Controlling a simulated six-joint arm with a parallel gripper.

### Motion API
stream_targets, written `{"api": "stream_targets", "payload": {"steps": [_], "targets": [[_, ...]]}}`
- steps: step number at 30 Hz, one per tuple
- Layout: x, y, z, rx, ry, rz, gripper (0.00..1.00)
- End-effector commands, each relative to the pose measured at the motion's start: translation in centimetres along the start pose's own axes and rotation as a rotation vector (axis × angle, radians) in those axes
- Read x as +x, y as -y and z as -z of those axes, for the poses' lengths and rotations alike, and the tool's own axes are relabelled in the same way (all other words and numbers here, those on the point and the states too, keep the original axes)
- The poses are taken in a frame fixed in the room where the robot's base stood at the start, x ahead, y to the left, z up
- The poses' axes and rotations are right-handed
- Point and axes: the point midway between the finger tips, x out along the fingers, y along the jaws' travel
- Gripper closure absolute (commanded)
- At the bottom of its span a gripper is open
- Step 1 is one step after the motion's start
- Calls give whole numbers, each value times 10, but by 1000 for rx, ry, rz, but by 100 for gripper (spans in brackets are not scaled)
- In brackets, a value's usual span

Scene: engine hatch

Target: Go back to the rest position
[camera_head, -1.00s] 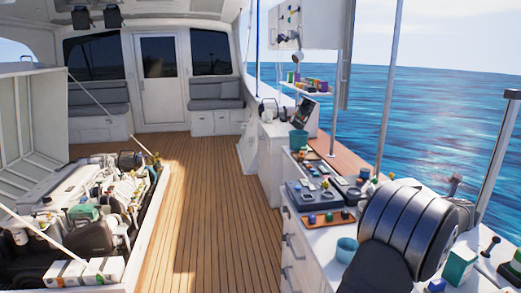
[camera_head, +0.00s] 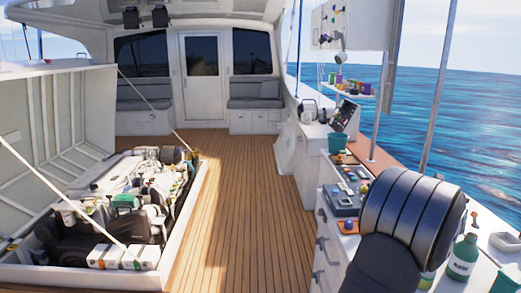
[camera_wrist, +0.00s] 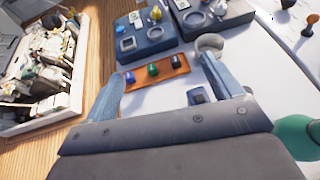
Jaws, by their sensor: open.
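My gripper (camera_wrist: 162,72) shows in the wrist view with its two grey-blue fingers spread wide apart and nothing between them. It is above the white side counter (camera_wrist: 165,100). Beyond the fingertips lies a brown tray (camera_wrist: 178,66) with blue, green and dark knobs. In the head view my dark, ribbed arm (camera_head: 412,215) stands at the right over the counter, and my gripper is hidden there. The open engine hatch (camera_head: 150,270) is at the left, with the engine (camera_head: 125,195) inside.
Dark boxes (camera_wrist: 148,38) stand beyond the tray. A green bottle (camera_head: 463,257) stands on the counter at the right; a teal cup (camera_head: 336,143) is farther back. White boxes (camera_head: 120,257) sit at the hatch's front. The wooden deck (camera_head: 240,215) between is clear.

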Motion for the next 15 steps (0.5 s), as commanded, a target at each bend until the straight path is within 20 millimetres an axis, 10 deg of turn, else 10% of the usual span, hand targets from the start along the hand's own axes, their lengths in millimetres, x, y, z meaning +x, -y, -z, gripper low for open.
{"api": "stream_targets", "payload": {"steps": [15], "targets": [[12, -74, -4, -58, 1, -140, 16]]}}
